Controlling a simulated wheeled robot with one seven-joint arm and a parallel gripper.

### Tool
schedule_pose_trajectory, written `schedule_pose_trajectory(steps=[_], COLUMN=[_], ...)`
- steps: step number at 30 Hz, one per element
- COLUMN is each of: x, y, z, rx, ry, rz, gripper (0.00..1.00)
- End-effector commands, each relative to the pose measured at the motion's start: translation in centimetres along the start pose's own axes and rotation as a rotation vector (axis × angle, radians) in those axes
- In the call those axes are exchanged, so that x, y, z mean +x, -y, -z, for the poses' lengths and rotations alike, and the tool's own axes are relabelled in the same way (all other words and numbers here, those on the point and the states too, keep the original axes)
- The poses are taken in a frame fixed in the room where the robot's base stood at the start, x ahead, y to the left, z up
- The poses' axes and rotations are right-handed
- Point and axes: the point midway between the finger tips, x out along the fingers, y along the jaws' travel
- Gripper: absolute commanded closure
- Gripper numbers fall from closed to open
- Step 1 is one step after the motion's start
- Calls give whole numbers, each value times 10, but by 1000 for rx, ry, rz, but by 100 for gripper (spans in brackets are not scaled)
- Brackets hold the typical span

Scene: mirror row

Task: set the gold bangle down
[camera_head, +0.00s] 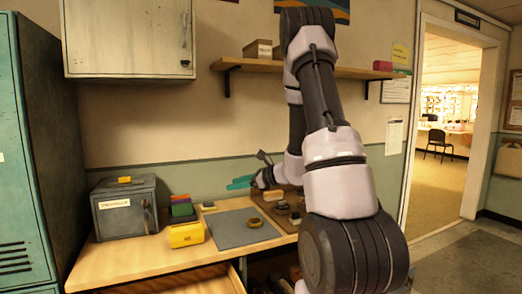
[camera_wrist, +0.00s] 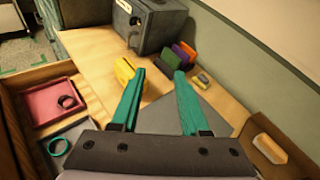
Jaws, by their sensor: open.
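A small gold-brown ring, which looks like the gold bangle (camera_head: 255,222), lies on the grey mat (camera_head: 229,232) on the bench. I cannot make it out in the wrist view, where my gripper covers much of the mat (camera_wrist: 216,118). My gripper (camera_wrist: 159,73) is open, its two teal fingers apart with nothing between them. In the head view my gripper (camera_head: 238,183) is above the back of the bench, behind the mat and apart from the ring.
A grey metal box (camera_head: 125,207), a yellow box (camera_head: 186,234) and several coloured blocks stand left of the mat. A brown wooden tray (camera_wrist: 283,149) is on the right.

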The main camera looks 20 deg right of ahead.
Motion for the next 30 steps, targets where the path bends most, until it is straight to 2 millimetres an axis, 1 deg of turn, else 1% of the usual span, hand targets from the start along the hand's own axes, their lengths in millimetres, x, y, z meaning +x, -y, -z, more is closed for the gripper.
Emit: schedule_pose_trajectory(steps=[1,2,3,5,6,8,9,10,12,14,15,19,21,24,27,28,30], x=[-6,-10,-16,-29,-38,-54,-65,-74,-96,-115,-128,-169,-188,-211,-225,-228,-232], y=[-20,-33,-51,-76,-92,-115,-129,-138,-157,-170,-176,-186,-186,-183,-180,-179,-178], z=[-33,-47,-65,-87,-100,-114,-122,-127,-135,-140,-142,-148,-151,-156,-160,-161,-162], rx=[-95,-152,-230,-352,-437,-567,-658,-726,-891,-1033,-1130,-1440,-1586,-1750,-1856,-1876,-1905], ry=[11,10,8,-3,-14,-37,-56,-71,-115,-159,-192,-315,-384,-470,-533,-545,-564], rz=[-74,-122,-184,-268,-321,-394,-436,-466,-526,-567,-589,-625,-627,-614,-600,-598,-593], gripper=[55,55,55,55,55,55,55,55,55,55,55,55,55,55,55,59,59])
